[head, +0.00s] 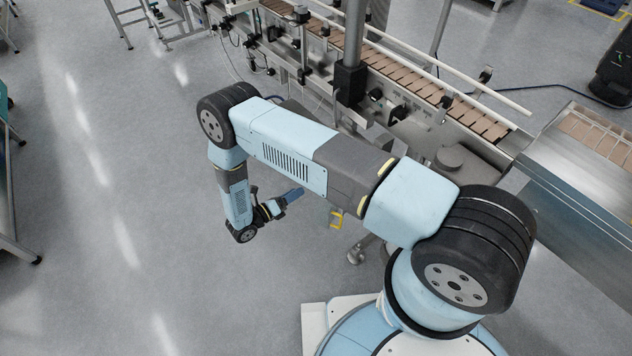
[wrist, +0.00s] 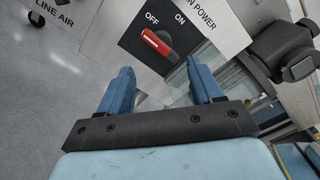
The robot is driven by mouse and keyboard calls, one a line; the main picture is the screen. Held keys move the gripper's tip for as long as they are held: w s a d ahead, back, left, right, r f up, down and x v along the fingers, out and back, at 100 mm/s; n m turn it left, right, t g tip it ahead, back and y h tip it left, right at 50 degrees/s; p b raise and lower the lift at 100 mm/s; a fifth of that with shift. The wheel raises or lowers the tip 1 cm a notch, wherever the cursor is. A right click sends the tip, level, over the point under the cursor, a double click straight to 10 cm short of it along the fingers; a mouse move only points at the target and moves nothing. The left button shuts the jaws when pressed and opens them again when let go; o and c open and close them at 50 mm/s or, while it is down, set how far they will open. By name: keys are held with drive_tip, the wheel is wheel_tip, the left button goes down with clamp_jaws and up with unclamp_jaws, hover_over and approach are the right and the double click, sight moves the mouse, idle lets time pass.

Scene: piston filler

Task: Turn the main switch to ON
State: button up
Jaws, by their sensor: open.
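The main switch (wrist: 158,43) has a red handle with a white mark on a dark plate, seen ahead of my gripper in the wrist view. OFF and ON are lettered above it, and the handle slants up and left, on the OFF side. My gripper (wrist: 158,64) is open, with its two blue fingers apart and nothing between them. The switch appears just beyond the fingertips, between their lines; I see no contact. In the head view, my gripper (head: 292,196) reaches toward the machine; I cannot make out the switch there.
A panel marked LINE AIR (wrist: 56,8) is at upper left in the wrist view. A dark fitting (wrist: 285,48) stands close at right. The conveyor (head: 440,95) runs behind my arm in the head view. Open floor (head: 110,250) lies left.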

drive_tip(key=x, duration=0.9)
drive_tip(key=shift+c, duration=0.3)
